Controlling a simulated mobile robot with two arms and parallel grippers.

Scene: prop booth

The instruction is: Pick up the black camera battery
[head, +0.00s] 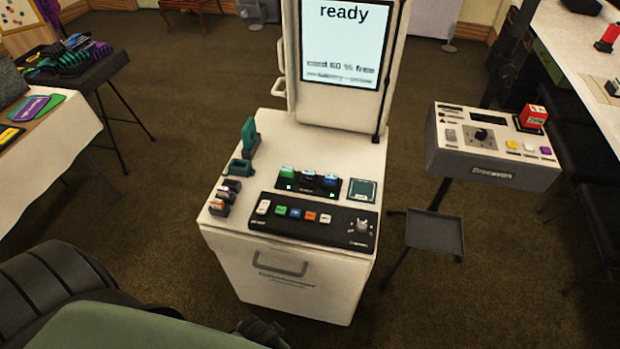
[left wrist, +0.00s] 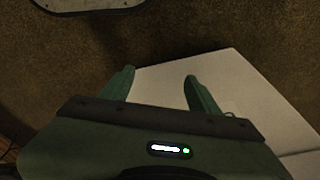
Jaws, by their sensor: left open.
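I cannot single out the black camera battery with certainty. Small dark blocks (head: 231,186) stand in a row at the left edge of the white cart top (head: 290,137); the nearer ones have orange or pale parts. A black charger-like unit (head: 308,185) in the middle of the cart holds small blocks with green and blue tops. My left gripper (left wrist: 158,88) is open in the left wrist view, with nothing between its green fingers; a pale surface lies below and beyond them. In the head view my left arm fills the lower left. My right gripper is not in view.
A screen reading "ready" (head: 345,40) rises at the cart's back. A teal upright holder (head: 250,135) and a black button panel (head: 312,220) share the top. A grey console (head: 492,160) stands right; a white-clothed table (head: 45,150) stands left. Carpet is clear between.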

